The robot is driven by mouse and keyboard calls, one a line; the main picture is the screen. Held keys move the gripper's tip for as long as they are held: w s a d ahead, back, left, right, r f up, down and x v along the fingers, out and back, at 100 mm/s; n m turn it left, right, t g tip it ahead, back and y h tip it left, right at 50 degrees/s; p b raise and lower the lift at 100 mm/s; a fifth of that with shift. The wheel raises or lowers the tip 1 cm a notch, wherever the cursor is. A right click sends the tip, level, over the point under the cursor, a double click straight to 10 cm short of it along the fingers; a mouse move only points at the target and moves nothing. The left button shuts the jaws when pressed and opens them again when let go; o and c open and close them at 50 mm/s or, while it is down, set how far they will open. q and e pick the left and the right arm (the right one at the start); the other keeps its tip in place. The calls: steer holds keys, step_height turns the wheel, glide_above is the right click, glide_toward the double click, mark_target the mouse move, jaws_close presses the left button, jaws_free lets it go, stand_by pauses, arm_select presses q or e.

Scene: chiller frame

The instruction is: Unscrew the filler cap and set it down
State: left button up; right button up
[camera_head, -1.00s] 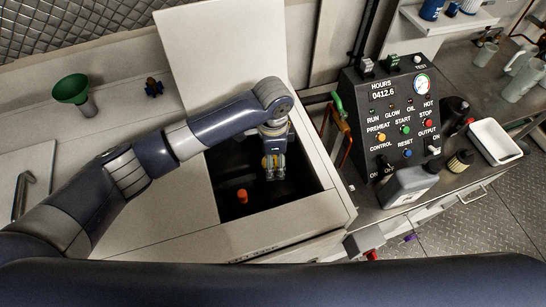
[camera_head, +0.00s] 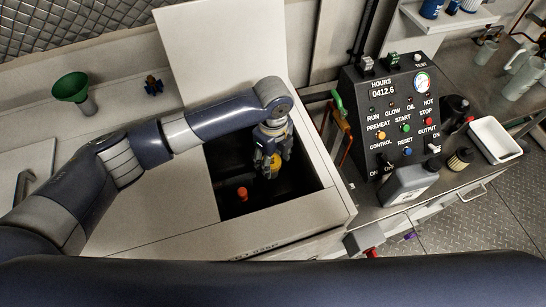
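My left gripper (camera_head: 268,162) points down into the open dark compartment of the pale cabinet. A yellow cap-like part (camera_head: 275,164) shows right at its fingers, partly hidden by them; it looks like the filler cap. I cannot tell whether the fingers grip it or are only beside it. An orange-red part (camera_head: 242,193) stands lower in the compartment, to the left of the gripper and apart from it. My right gripper is not in view.
The raised lid (camera_head: 215,45) stands behind the compartment. The control panel (camera_head: 398,110), a grey jug (camera_head: 408,184) and a white tray (camera_head: 494,140) are at right.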

arm_select(q)
steer(key=c, duration=0.6)
steer(key=n, duration=0.7)
steer(key=shift+w, duration=0.1)
steer(key=n, duration=0.4)
steer(key=shift+w+d, duration=0.1)
steer(key=n, duration=0.4)
steer(key=shift+w, duration=0.1)
steer(key=o, duration=1.2)
steer(key=shift+w, duration=0.1)
steer(key=shift+c, duration=0.2)
